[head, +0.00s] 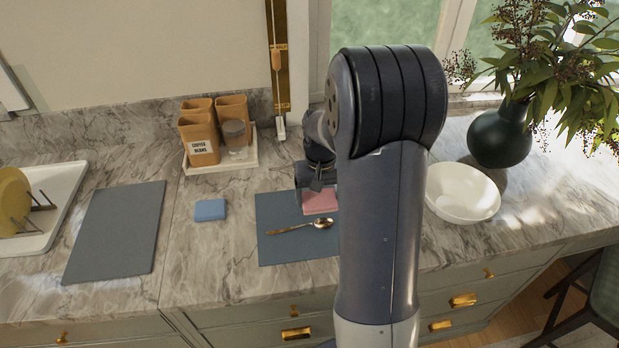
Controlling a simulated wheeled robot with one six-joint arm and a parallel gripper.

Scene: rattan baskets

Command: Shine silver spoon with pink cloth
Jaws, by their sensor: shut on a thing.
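A spoon (300,228) lies on a dark grey-blue mat (275,248), its bowl toward the right; it looks gold to silver in this light. A folded pink cloth (321,203) is on or just above the same mat, behind the spoon's bowl. My gripper (317,190) is at the cloth's back edge, shut on the cloth. My arm hides the right part of the mat and may hide part of the cloth. I cannot tell whether the cloth touches the mat.
A blue folded cloth (210,210) lies left of the mat. Another dark mat (116,230) and a white dish tray (66,195) are farther left. Brown canisters (198,138) stand on a white tray (220,167) behind. A white bowl (462,194) and a dark vase (499,137) stand right.

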